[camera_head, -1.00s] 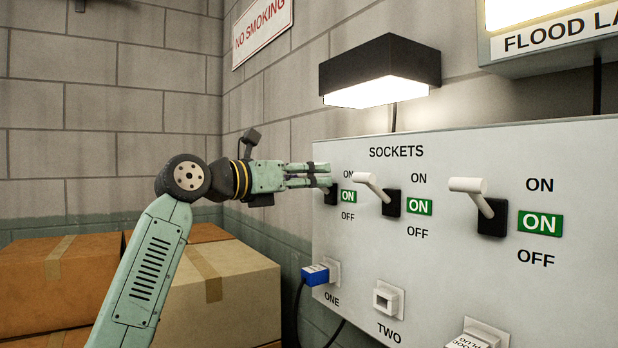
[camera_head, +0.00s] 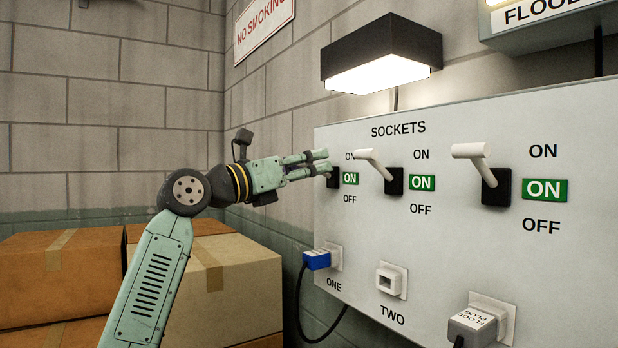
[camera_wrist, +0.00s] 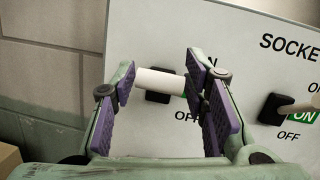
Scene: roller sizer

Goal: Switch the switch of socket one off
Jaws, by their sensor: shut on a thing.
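The switch of socket one shows its black base (camera_head: 333,178) at the left of the sockets panel (camera_head: 450,240). Its lever is mostly hidden by my fingers in the head view. The green sign (camera_head: 350,179) beside it reads ON. My gripper (camera_head: 322,161) is at this switch. In the wrist view the white lever (camera_wrist: 160,82) lies between my two purple-padded fingers, with its black base (camera_wrist: 158,98) behind it. My gripper is shut on the lever. The blue plug (camera_head: 317,260) sits in socket one below.
The switch of socket two (camera_head: 371,162) stands close to the right, lever raised, sign ON. A third switch (camera_head: 472,151) is further right, also ON. A lamp (camera_head: 382,55) juts out above the panel. Cardboard boxes (camera_head: 235,285) stand at the lower left.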

